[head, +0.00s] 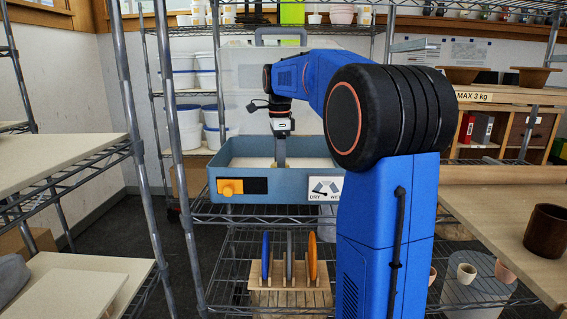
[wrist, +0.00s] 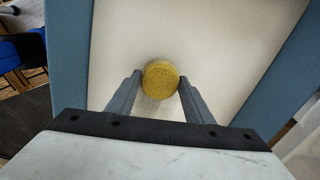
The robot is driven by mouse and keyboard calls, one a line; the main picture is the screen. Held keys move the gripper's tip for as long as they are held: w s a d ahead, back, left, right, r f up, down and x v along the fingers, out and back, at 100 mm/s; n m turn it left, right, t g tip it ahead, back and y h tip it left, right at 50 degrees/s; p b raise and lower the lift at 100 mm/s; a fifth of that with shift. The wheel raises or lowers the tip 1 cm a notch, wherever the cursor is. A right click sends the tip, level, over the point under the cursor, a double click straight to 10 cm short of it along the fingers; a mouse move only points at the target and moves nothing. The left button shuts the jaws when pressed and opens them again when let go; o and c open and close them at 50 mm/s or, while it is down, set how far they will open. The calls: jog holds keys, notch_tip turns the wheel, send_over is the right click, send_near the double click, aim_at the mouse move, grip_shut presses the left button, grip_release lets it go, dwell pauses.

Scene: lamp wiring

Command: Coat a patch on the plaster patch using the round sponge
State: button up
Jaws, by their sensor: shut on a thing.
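The round sponge (wrist: 161,80) is yellow and porous. In the wrist view my gripper (wrist: 160,92) has one finger on each side of it and is shut on it. The plaster patch (wrist: 220,45) looks like the pale, flat surface framed by blue walls, under the sponge. I cannot tell whether the sponge touches it. In the head view my gripper (head: 280,155) points down into a blue box (head: 295,184), where a strip of the pale surface shows.
The box has an orange knob (head: 230,187) and a dry-wet gauge (head: 325,189) in front, and a clear raised lid behind. Wire shelving surrounds it. A rack (head: 290,295) of coloured discs stands below. A brown cup (head: 547,231) is on the right-hand table.

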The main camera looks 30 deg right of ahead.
jog(key=shift+w+d, duration=0.65)
jog(key=shift+w, duration=0.3)
jog(key=shift+s+d, duration=1.35)
jog(key=shift+d, duration=0.65)
jog(key=shift+s+d, duration=1.4)
jog(key=shift+d, duration=0.6)
jog(key=shift+s+d, duration=1.35)
jog(key=shift+d, duration=0.65)
jog(key=shift+w+d, duration=0.6)
jog(key=shift+w, duration=0.35)
jog(key=shift+w+a+r, duration=0.1)
jog(key=shift+w+a, duration=1.25)
jog(key=shift+a, duration=0.65)
jog(key=shift+w+a+f, duration=0.1)
jog(key=shift+w+a, duration=1.25)
jog(key=shift+a, duration=0.65)
jog(key=shift+w+a+r, duration=0.1)
jog(key=shift+w+a, duration=1.25)
jog(key=shift+a, duration=0.65)
jog(key=shift+r, duration=3)
